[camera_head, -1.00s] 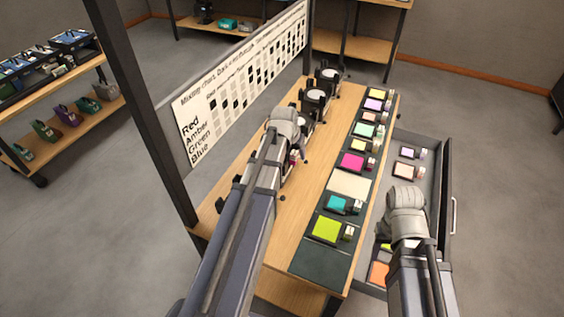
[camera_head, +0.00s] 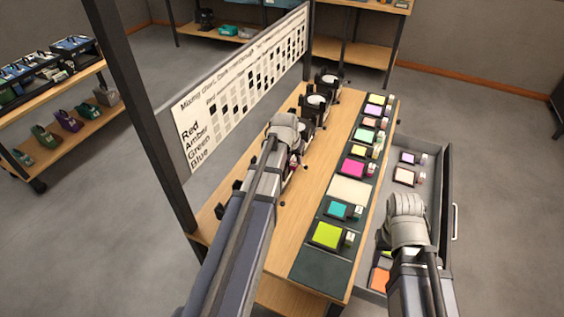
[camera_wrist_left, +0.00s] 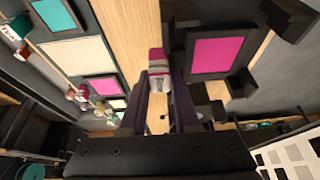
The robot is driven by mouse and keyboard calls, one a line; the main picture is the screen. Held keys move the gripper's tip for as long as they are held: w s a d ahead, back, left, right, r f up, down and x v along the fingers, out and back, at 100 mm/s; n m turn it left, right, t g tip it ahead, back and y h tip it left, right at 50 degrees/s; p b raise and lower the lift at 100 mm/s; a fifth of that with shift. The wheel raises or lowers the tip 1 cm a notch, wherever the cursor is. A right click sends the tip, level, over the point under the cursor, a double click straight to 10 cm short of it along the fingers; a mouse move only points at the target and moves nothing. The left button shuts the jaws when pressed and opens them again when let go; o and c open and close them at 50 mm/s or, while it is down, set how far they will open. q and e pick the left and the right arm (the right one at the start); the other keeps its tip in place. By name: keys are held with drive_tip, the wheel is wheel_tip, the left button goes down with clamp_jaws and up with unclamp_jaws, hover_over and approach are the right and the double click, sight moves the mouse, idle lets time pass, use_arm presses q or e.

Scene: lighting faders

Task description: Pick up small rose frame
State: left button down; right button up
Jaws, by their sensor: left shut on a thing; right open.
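My left gripper (camera_head: 288,155) reaches over the wooden bench, beside the row of dark lamp stands. In the left wrist view its fingers (camera_wrist_left: 158,95) are shut on a small striped handle block (camera_wrist_left: 158,62) with a magenta top. A magenta panel in a dark square frame (camera_wrist_left: 215,55) is just right of this block; whether they are joined is unclear. Another magenta frame (camera_head: 354,168) lies in the row on the dark strip and also shows in the left wrist view (camera_wrist_left: 103,87). My right gripper (camera_head: 405,205) is over the open drawer, its fingertips hard to see.
The dark strip (camera_head: 312,264) carries several coloured frames with small blocks beside them, and a bare cream panel (camera_head: 349,190). The open drawer (camera_head: 433,185) holds pale frames and an orange one. A mixing chart (camera_head: 240,85) stands behind the bench, beside a dark post.

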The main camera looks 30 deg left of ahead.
idle(0.4)
use_arm(q)
wheel_tip(320, 180, up, 10)
drive_tip(key=p, duration=1)
drive_tip(key=shift+d, duration=0.1)
